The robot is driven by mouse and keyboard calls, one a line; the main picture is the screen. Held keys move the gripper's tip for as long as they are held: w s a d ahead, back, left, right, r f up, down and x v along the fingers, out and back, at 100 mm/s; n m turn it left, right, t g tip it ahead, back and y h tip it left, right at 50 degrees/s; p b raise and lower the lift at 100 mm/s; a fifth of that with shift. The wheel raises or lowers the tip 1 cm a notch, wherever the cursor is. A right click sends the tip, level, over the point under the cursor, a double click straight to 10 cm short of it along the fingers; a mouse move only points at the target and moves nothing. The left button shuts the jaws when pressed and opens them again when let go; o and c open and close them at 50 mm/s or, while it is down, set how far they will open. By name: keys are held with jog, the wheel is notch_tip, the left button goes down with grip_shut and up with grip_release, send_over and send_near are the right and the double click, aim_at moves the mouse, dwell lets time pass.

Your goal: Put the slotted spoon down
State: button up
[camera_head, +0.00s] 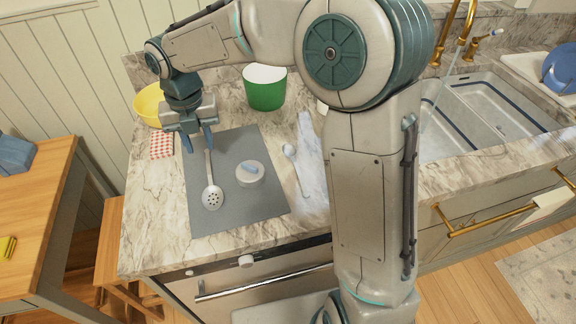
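The slotted spoon (212,196) is pale, with dark holes in its bowl, and it lies over the grey mat on the counter. Its handle runs back toward my gripper (198,147). My gripper points down with its two blue fingers apart. The handle's far end shows close by the right finger, and I cannot tell whether they touch. The space between the fingers looks empty. The grey mat (240,212) lies under the spoon's bowl.
A ladle (296,168) lies on a pale cloth (311,150) further right. A green pot (264,92), yellow bowl (149,104) and checked cloth (161,145) stand or lie behind.

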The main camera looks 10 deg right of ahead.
jog(key=s+d+r+n+t, duration=0.1)
jog(key=s+d+n, duration=0.8)
jog(key=n, duration=0.8)
jog(key=s+d+n+t, duration=0.2)
jog(key=s+d+n, duration=0.7)
jog(key=d+n, duration=0.5)
jog(key=shift+s+r+n, duration=0.4)
jog(key=shift+n, duration=1.9)
